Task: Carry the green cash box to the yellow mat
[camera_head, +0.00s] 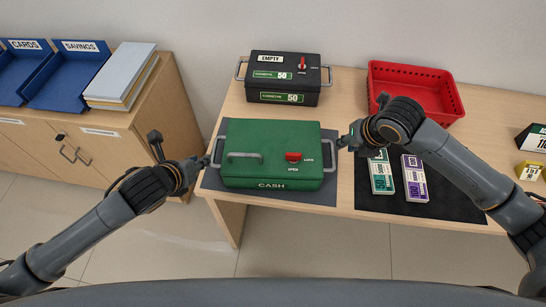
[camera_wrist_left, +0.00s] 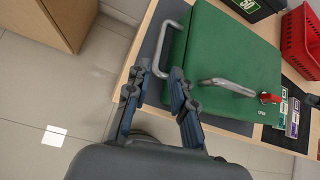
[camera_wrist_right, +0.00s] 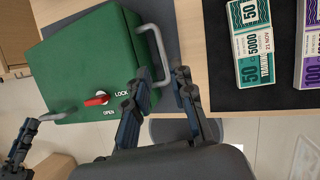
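The green cash box (camera_head: 265,135) sits closed on a dark grey mat (camera_head: 325,196) on the counter. It has a grey bar handle on each side, a lid handle and a red latch (camera_head: 293,156). My left gripper (camera_head: 207,161) is at the left side handle (camera_wrist_left: 167,40); its fingers are apart around the handle's near part in the left wrist view. My right gripper (camera_head: 342,142) is at the right side handle (camera_wrist_right: 155,40); its fingers are apart, with the handle's lower part between them in the right wrist view. No yellow mat is in view.
A black box labelled EMPTY (camera_head: 284,66) stands behind the cash box. A red basket (camera_head: 415,75) is at the back right. Banknote bundles (camera_head: 414,180) lie on a black mat (camera_head: 440,208) to the right. Blue trays (camera_head: 68,80) and binders stand on a cabinet at left.

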